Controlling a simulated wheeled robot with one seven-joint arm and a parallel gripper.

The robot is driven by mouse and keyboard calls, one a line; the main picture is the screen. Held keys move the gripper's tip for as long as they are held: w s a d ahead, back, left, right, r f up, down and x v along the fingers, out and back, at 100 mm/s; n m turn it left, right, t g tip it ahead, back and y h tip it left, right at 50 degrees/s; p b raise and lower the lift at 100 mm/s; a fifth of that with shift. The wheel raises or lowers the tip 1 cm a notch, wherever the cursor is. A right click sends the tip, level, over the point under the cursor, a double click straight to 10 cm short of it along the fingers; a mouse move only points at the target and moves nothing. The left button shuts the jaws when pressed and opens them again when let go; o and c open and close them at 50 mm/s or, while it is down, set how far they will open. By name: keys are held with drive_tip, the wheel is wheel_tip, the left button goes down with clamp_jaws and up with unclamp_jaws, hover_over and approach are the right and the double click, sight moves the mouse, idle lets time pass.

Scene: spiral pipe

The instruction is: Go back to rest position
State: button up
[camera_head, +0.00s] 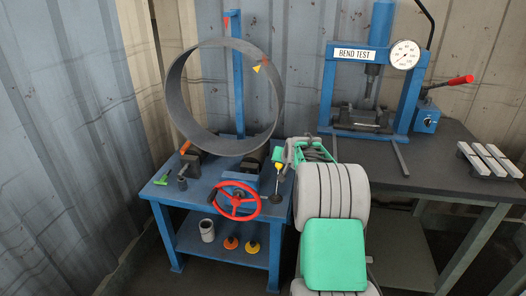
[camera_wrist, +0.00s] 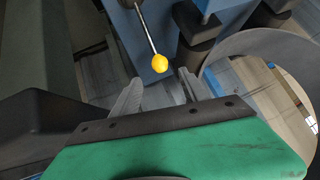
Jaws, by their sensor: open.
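My gripper (camera_wrist: 162,92) shows in the wrist view with its two grey fingers apart and nothing held between them. A yellow ball knob (camera_wrist: 159,64) on a thin metal lever lies just beyond the fingers, apart from them as far as I can see. In the head view the knob (camera_head: 279,167) is at the right side of the blue bench (camera_head: 160,191), by the end of my arm. My arm hides much of the gripper there. A large grey pipe ring (camera_head: 182,115) stands upright on the bench; its curve (camera_wrist: 238,42) also shows at the wrist view's right.
A red handwheel (camera_head: 237,214) is at the bench front. A blue bend-test press (camera_head: 328,88) with a round gauge (camera_head: 405,54) stands on the dark table (camera_head: 440,160) to the right. Metal bars (camera_head: 490,160) lie there. Corrugated walls close off the back and left.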

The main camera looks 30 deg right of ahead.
drive_tip(key=s+a+r+n+g+y+p, duration=0.1)
drive_tip(key=s+a+r+p, duration=0.2)
drive_tip(key=s+a+r, duration=0.35)
drive_tip(key=s+a+r+n+g+y+p, duration=0.1)
drive_tip(key=s+a+r+n+p, duration=0.2)
drive_tip(key=a, duration=0.6)
drive_tip(key=s+a+r+g+p, duration=0.1)
drive_tip(key=s+a+r+p, duration=0.25)
drive_tip(key=s+a, duration=0.3)
drive_tip(key=s+a+n+g+p, duration=0.1)
drive_tip(key=s+a, duration=0.2)
drive_tip(key=s, duration=0.3)
drive_tip(key=s+a+r+n+g+p, duration=0.1)
drive_tip(key=s+a, duration=0.2)
drive_tip(key=s, duration=0.4)
drive_tip(key=s+a+n+y+p, duration=0.1)
drive_tip(key=s+a, duration=0.3)
drive_tip(key=s, duration=0.2)
drive_tip(key=shift+s+r+n+g+p, duration=0.15)
drive_tip(key=shift+n+g+p, duration=0.2)
drive_tip(key=shift+n+g, duration=0.05)
